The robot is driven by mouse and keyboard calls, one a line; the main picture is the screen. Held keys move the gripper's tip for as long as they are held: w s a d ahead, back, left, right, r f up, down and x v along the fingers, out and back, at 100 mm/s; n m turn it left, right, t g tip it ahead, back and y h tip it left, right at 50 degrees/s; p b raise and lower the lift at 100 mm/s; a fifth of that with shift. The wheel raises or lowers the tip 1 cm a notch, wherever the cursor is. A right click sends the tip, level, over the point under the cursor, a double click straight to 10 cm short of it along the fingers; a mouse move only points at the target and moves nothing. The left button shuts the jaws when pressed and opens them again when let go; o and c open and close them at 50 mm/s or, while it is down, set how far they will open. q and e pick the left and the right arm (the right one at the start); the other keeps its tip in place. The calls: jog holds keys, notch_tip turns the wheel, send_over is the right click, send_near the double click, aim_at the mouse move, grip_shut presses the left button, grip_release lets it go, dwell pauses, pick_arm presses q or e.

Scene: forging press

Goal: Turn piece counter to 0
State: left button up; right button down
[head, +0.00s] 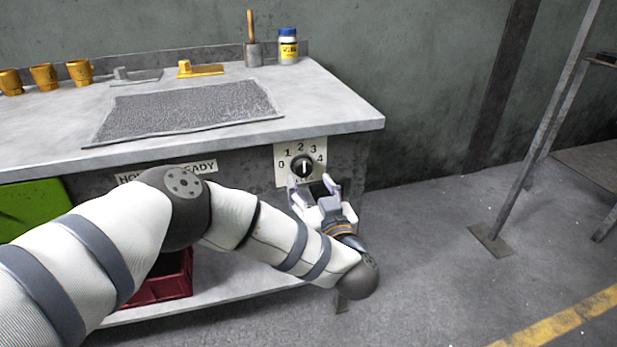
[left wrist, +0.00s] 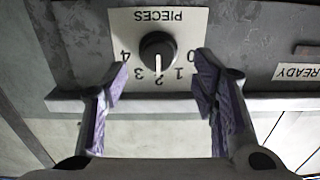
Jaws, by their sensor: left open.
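The piece counter is a round black knob (head: 302,166) on a pale plate (head: 283,179) numbered 0 to 4, on the front of the bench. My left gripper (head: 312,184) is open just in front of and below the knob. In the left wrist view its purple-padded fingers (left wrist: 161,80) are spread to either side of the knob, apart from it. My right gripper is not in view.
A grey bench (head: 330,105) carries a textured mat (head: 185,108), orange cups (head: 43,76), a yellow part (head: 200,70), a brush pot (head: 253,54) and a bottle (head: 288,47). A red crate (head: 165,285) sits below. A metal frame (head: 540,130) stands right; floor between is clear.

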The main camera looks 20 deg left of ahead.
aim_at(305, 171)
pick_arm(q)
jog(key=x, duration=0.4)
jog(key=shift+w+a+b, duration=0.1)
jog(key=shift+w+b, duration=0.2)
jog(key=c, duration=1.2)
jog(key=shift+o, duration=0.2)
jog(key=shift+n, duration=0.4)
jog(key=n, duration=0.3)
jog(key=shift+p, duration=0.35)
jog(key=n, duration=0.3)
jog(key=shift+n, duration=0.3)
jog(key=n, duration=0.4)
jog(key=shift+n, duration=2.3)
